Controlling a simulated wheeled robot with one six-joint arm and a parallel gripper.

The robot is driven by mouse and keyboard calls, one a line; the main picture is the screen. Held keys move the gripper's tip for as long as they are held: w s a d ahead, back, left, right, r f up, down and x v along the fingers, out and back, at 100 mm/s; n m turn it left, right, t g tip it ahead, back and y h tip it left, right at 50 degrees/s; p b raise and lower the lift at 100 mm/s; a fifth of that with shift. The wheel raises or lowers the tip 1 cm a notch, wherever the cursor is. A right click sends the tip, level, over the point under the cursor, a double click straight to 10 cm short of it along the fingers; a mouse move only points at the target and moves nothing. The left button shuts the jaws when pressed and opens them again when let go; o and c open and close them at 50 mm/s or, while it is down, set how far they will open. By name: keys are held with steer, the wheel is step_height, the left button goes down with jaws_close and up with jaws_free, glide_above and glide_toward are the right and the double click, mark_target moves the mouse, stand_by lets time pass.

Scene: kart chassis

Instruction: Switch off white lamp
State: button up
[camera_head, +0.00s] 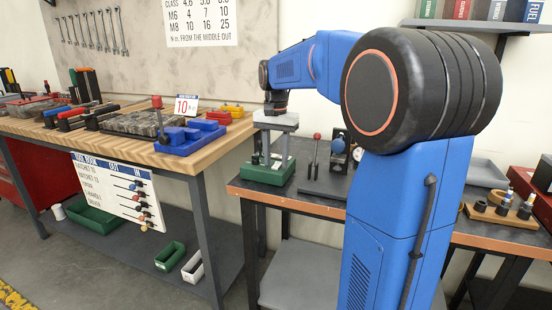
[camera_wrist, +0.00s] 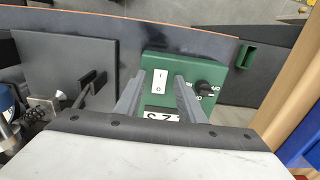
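No white lamp can be made out in either view. A green box (camera_head: 267,171) stands on the dark bench top, below my gripper (camera_head: 272,150). In the wrist view the green box (camera_wrist: 211,75) carries a white rocker switch (camera_wrist: 159,84) marked with a line, a black knob (camera_wrist: 205,88) to its right and a partly hidden white label (camera_wrist: 163,113). My gripper (camera_wrist: 158,92) is open, its two grey fingers apart on either side of the white switch, with nothing between them. I cannot tell whether the fingers touch the box.
A lever with a red ball (camera_head: 317,137) stands just right of the green box. In the wrist view a dark plate (camera_wrist: 68,58) lies left of it. A shelf of binders (camera_head: 480,10) hangs above right.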

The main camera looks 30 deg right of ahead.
jaws_close()
steer(key=shift+w+d+g+y, duration=0.2)
steer(key=shift+g+y, duration=0.25)
steer(key=shift+y, duration=0.15)
steer(key=shift+w+d+g+y, duration=0.1)
steer(key=shift+d+g+y, duration=0.05)
steer(key=shift+g+y, duration=0.4)
jaws_free()
steer(key=shift+r, duration=0.1)
steer(key=v, duration=1.7)
steer(key=shift+s+r, duration=0.15)
